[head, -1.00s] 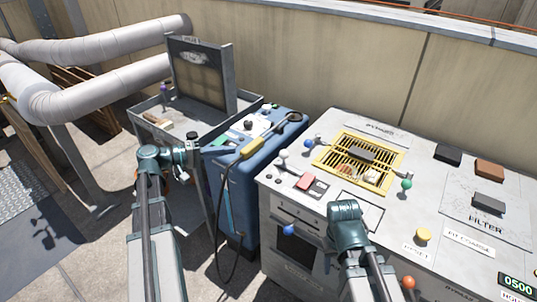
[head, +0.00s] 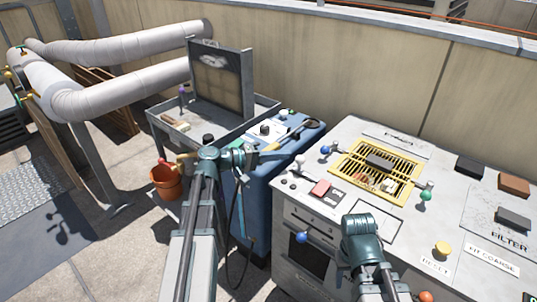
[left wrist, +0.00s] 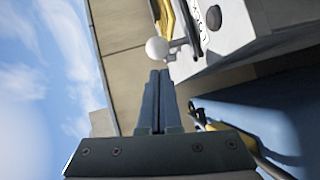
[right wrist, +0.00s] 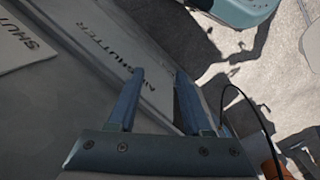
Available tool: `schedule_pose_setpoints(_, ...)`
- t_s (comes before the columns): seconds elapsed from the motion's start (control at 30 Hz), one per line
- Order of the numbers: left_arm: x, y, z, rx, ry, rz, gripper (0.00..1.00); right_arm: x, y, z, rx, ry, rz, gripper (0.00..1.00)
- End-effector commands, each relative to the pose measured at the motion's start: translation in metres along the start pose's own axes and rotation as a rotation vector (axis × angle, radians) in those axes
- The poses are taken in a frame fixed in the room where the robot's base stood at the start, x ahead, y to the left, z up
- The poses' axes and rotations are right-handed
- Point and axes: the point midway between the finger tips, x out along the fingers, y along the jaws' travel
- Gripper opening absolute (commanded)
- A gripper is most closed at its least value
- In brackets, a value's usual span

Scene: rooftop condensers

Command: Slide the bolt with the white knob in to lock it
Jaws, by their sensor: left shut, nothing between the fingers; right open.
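The white knob (head: 299,158) stands at the back left of the grey bench top in the head view. It also shows as a white ball on a short stem in the left wrist view (left wrist: 157,48). My left gripper (left wrist: 159,73) is shut and empty, its tips just short of the knob in that view, with no clear contact. In the head view, its arm reaches right toward the bench's left edge. The bolt's seat is too small to make out. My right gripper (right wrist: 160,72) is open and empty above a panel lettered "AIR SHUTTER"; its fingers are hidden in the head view.
A yellow grate (head: 347,182) with a blue knob (head: 326,150) and a green knob (head: 426,196) lies on the bench. A blue unit (head: 259,197) with a hose stands left of the bench.

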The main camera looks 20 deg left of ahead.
Motion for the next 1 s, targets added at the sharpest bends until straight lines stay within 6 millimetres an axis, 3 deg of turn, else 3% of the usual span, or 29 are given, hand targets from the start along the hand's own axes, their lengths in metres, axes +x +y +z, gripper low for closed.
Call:
schedule_pose_setpoints(0.57, 0.009, 0.000, 0.009, 0.000, 0.001, 0.000, 0.00, 0.002, 0.000, 0.000, 0.000, 0.000, 0.001, 0.50)
schedule_pose_setpoints(0.83, 0.027, 0.007, 0.041, 0.000, -0.003, 0.000, 0.00, 0.002, 0.000, 0.000, 0.000, 0.000, 0.001, 0.50)
schedule_pose_setpoints(1.0, 0.032, 0.008, 0.044, 0.000, -0.002, 0.000, 0.00, 0.002, 0.000, 0.000, 0.000, 0.000, 0.001, 0.50)
